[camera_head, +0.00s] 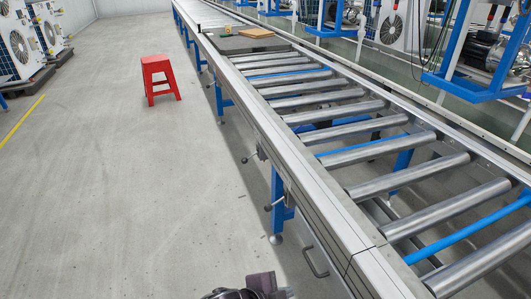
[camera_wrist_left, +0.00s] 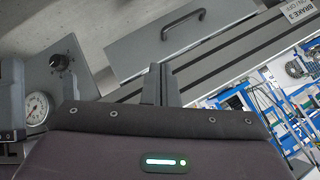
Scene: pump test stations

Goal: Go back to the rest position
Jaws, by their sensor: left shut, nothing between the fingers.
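My left gripper shows in the left wrist view (camera_wrist_left: 160,75) with its two grey fingers together, shut and empty. In the head view only a dark part of my left arm's end (camera_head: 252,288) shows at the bottom edge, left of the conveyor's near side. In the wrist view the fingers point toward a grey panel with a dark handle (camera_wrist_left: 184,24), apart from the handle as far as I can tell. My right gripper is not in view.
A roller conveyor (camera_head: 315,187) runs from the near right to the back, with a flat brown piece (camera_head: 256,33) far along it. A red stool (camera_head: 160,78) stands on open floor at left. A pressure gauge (camera_wrist_left: 37,107) and knob (camera_wrist_left: 60,62) are left of the gripper.

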